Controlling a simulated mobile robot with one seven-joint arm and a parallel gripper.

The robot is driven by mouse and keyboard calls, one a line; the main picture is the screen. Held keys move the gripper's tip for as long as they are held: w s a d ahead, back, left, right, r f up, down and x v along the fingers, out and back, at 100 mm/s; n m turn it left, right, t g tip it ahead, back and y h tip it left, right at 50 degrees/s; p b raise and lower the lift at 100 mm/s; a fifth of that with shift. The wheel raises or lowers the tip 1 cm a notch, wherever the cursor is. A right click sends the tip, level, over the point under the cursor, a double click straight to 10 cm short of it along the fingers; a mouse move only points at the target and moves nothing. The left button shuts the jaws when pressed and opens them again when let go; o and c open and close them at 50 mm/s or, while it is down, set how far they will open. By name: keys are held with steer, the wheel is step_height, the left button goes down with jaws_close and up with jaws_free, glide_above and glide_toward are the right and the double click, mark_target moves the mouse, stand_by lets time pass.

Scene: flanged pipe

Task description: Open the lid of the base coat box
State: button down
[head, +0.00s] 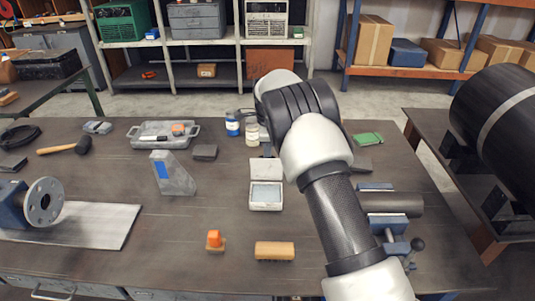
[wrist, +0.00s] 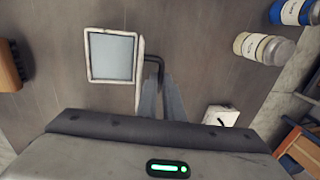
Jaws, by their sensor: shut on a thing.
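The base coat box is a small white box (head: 265,203) on the middle of the bench, with a pale grey-blue inside. Its lid (head: 267,169) stands raised at the box's far edge. In the wrist view the open box (wrist: 111,80) is at upper left, and the lid (wrist: 139,75) shows almost edge-on along its right side. My gripper (wrist: 161,80) is beside the lid, with its fingers closed on the dark bent handle (wrist: 154,59) on the lid's outer side.
A blue-labelled bottle (head: 232,124) and a yellow-labelled bottle (head: 252,134) stand behind the box. A brown brush (head: 274,250) and an orange-topped piece (head: 215,240) lie in front. A grey angled block (head: 172,174) stands left, a vise (head: 388,222) right. Bench around the box's left is clear.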

steer(key=shift+w+f, duration=0.3)
steer(key=shift+w, duration=0.25)
steer(key=shift+w+f, duration=0.25)
steer(key=shift+w, duration=0.25)
steer(key=shift+w+r+p, duration=0.15)
steer(key=shift+w+p, duration=0.05)
steer(key=shift+p, duration=0.1)
steer(key=c, duration=1.9)
jaws_free()
steer(key=shift+w, duration=0.2)
steer(key=shift+s, duration=0.15)
steer(key=s+r, duration=0.3)
steer(key=r, duration=1.4)
steer(key=shift+s, duration=0.2)
